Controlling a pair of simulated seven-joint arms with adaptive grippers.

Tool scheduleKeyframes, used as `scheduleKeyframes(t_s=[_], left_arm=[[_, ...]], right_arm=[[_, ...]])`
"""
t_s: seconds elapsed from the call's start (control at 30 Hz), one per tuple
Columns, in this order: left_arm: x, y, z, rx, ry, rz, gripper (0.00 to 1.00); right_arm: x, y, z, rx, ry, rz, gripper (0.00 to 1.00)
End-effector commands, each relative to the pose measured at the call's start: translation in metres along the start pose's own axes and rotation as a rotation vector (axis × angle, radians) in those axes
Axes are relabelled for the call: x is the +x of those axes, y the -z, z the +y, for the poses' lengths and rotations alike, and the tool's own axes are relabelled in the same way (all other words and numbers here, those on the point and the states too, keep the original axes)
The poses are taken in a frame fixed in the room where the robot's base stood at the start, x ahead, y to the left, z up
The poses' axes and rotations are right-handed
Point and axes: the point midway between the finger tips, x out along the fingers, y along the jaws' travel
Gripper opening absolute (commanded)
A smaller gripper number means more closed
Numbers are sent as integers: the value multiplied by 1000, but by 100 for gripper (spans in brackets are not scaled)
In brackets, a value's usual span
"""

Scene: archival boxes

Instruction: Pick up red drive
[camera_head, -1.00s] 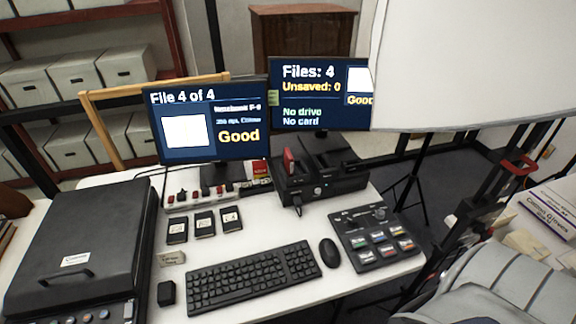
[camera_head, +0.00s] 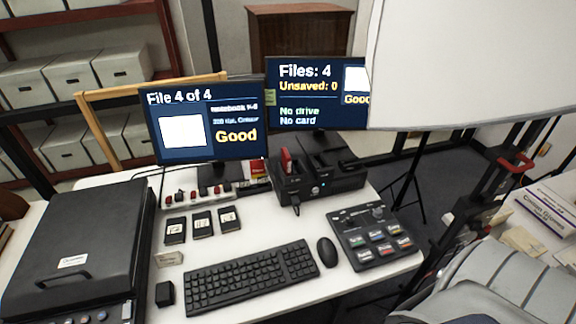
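A red drive (camera_head: 286,160) stands upright in the left part of a black dock (camera_head: 318,184) on the white desk, below the right monitor. Another small red and yellow item (camera_head: 259,171) sits behind the dock's left side, beside the left monitor's stand; I cannot tell what it is. Neither of my grippers is in view.
Three dark cards or drives (camera_head: 202,225) lie in a row left of the dock. A keyboard (camera_head: 252,276), mouse (camera_head: 327,252) and button panel (camera_head: 376,238) fill the front. A black scanner (camera_head: 75,250) stands left. A large white panel (camera_head: 470,65) hangs at upper right.

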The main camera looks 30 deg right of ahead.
Motion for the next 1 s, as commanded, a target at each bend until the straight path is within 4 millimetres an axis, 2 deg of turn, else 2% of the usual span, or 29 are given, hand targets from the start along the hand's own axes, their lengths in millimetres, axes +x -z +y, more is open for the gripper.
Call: scheduleKeyframes(t_s=[0.37, 0.4, 0.67, 0.9, 1.0], left_arm=[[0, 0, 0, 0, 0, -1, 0], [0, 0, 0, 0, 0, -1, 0], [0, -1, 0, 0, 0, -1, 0], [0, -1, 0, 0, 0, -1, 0], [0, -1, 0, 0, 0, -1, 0]], right_arm=[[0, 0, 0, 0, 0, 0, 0], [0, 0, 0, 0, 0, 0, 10], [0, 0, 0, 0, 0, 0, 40], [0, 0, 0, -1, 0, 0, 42], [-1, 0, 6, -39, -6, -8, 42]])
